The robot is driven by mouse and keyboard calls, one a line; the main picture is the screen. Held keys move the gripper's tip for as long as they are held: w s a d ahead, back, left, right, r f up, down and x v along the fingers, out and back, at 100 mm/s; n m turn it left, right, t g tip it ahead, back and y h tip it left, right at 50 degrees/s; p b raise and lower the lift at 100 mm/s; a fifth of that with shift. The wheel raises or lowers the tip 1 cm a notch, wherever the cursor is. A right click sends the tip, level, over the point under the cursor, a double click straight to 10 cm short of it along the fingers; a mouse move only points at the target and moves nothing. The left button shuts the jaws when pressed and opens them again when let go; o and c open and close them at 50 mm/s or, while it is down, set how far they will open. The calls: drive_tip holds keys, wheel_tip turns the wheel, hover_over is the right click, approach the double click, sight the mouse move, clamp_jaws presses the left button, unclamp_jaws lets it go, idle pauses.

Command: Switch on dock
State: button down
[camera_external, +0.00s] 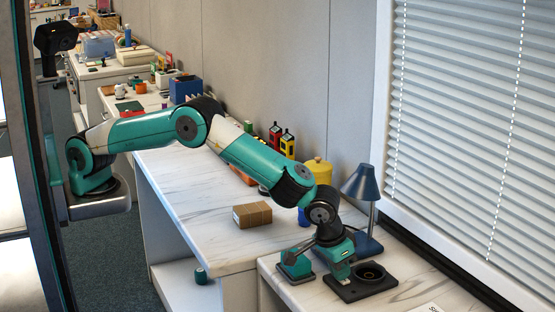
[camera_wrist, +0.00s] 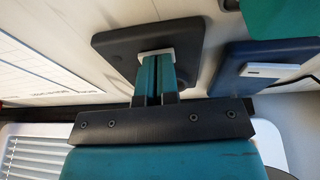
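The dock (camera_external: 349,293) appears to be the dark square base with a round recess on the near right counter. My gripper (camera_external: 343,277) points down at its left edge. In the wrist view, the two teal fingers (camera_wrist: 157,74) are side by side and look shut. Their tips meet a small pale piece (camera_wrist: 154,53) on a dark plate (camera_wrist: 118,46), which seems to be the dock. The fingers partly cover this piece, and I cannot tell whether they press it or which way it is set.
A blue lamp (camera_external: 361,185) stands behind the dock. A blue base with a pale switch (camera_wrist: 270,70) lies right of my fingers in the wrist view. A teal object on a dark base (camera_external: 295,264) sits left of my gripper. A cardboard box (camera_external: 252,215) is farther left.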

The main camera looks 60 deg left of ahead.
drive_tip(key=shift+r, duration=0.1)
wheel_tip(320, 180, up, 4)
drive_tip(key=p, duration=0.2)
drive_tip(key=shift+a+p, duration=0.1)
drive_tip(key=shift+p, duration=0.3)
drive_tip(key=b+v, duration=0.1)
drive_tip(key=v, duration=0.8)
drive_tip(key=shift+d+r, duration=0.4)
drive_tip(key=shift+d, duration=0.05)
drive_tip(key=shift+s, duration=0.15)
drive_tip(key=shift+f+b, duration=0.15)
drive_tip(key=shift+b, duration=1.05)
drive_tip(key=shift+r, duration=0.3)
drive_tip(key=x, duration=0.4)
drive_tip(key=p+x, duration=0.1)
drive_tip(key=x, duration=0.3)
drive_tip(key=s+x, duration=0.1)
drive_tip(key=x, duration=0.4)
drive_tip(key=shift+d+f, duration=0.15)
drive_tip(key=shift+f, duration=0.45)
